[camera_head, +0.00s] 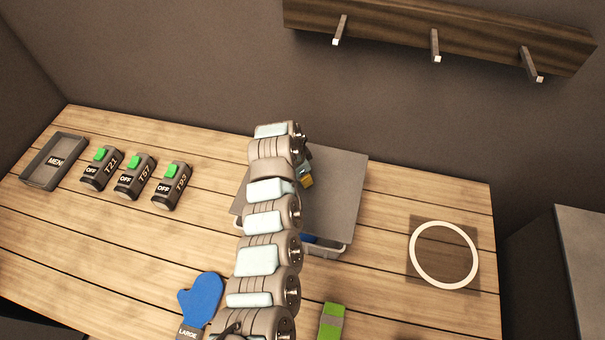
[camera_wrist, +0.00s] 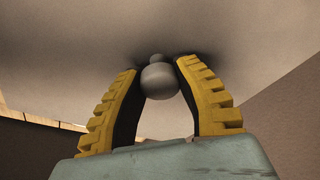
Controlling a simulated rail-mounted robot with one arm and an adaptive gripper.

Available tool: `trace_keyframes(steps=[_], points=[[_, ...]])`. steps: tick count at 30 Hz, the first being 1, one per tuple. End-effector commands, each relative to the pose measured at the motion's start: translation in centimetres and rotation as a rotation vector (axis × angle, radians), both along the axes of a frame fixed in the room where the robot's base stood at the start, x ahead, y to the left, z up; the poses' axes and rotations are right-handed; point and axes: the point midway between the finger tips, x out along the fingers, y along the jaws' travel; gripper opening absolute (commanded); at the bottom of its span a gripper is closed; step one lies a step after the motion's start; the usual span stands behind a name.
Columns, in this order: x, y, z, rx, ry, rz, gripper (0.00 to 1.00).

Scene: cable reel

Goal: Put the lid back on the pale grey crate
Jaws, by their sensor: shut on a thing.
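The grey lid (camera_head: 340,185) is a flat panel above the pale grey crate (camera_head: 328,250), behind my arm in the head view. The crate's front edge shows below the lid, with a bit of blue (camera_head: 308,238) inside. The lid covers much of the crate; whether it touches the rim cannot be told. In the wrist view, my gripper (camera_wrist: 158,67) has its yellow fingers shut on the round grey knob (camera_wrist: 160,83) of the lid. The lid's surface (camera_wrist: 70,50) fills the upper part of that view. My arm hides the crate's left part.
A blue mitt (camera_head: 200,300) and a green block (camera_head: 331,322) lie in front. A white ring (camera_head: 444,255) lies at right. A peg rail (camera_head: 435,35) hangs above.

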Motion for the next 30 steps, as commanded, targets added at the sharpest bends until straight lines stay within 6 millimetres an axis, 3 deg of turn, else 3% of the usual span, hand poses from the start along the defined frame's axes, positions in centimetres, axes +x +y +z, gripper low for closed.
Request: trace_keyframes(steps=[11,30], points=[[0.1,0.0,-0.6,0.000,-0.002,0.008,0.00],[0.1,0.0,-5.3,0.001,-0.001,0.007,0.00]])
